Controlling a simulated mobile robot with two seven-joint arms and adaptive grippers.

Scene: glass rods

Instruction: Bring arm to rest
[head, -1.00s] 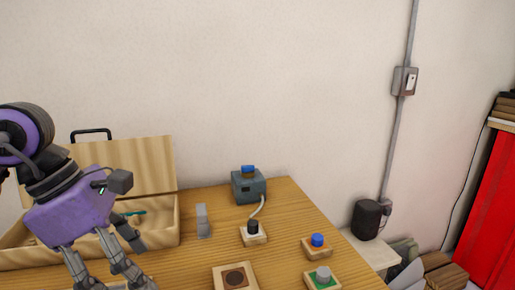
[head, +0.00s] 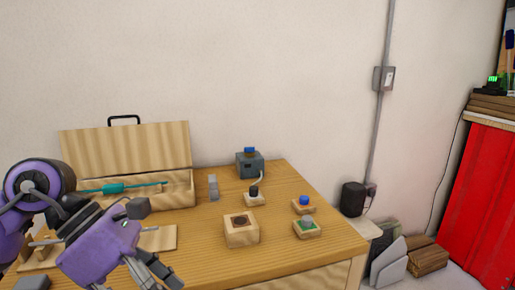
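My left arm comes in from the left, with a purple wrist. My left gripper (head: 150,274) is low at the bottom edge of the head view, over the front left part of the table. Its grey fingers point down and their tips are partly cut off, so I cannot tell whether it is open or shut. I see nothing held in it. My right gripper is not in view.
An open wooden case (head: 125,143) with a teal-handled tool (head: 113,188) stands behind my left arm.

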